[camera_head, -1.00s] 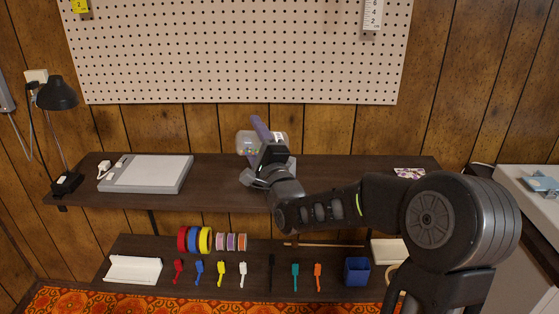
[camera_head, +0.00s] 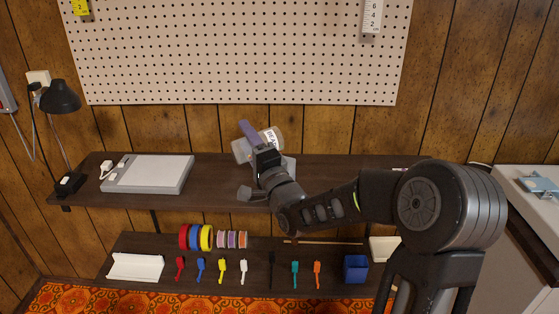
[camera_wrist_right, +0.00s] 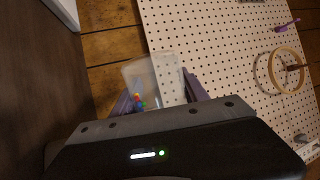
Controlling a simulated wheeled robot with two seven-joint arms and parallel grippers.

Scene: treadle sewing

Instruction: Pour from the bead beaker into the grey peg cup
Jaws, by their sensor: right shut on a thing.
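My right gripper (camera_head: 252,135), with purple fingers, is shut on the clear bead beaker (camera_head: 241,151) above the upper shelf. The beaker is tilted well over, its left end lower, with a white lettered label on its right part. In the right wrist view the beaker (camera_wrist_right: 141,78) sits between the purple fingers, with a few coloured beads (camera_wrist_right: 138,101) near its lower left side. A pale grey thing (camera_head: 290,168) shows behind my right wrist, mostly hidden; I cannot tell whether it is the grey peg cup. My left gripper is out of view.
A grey flat device (camera_head: 150,174) and a black lamp (camera_head: 61,97) stand at the left of the upper shelf (camera_head: 215,192). The lower shelf holds spools (camera_head: 206,237), several coloured brushes and a blue bin (camera_head: 355,268). A pegboard (camera_head: 235,50) hangs behind.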

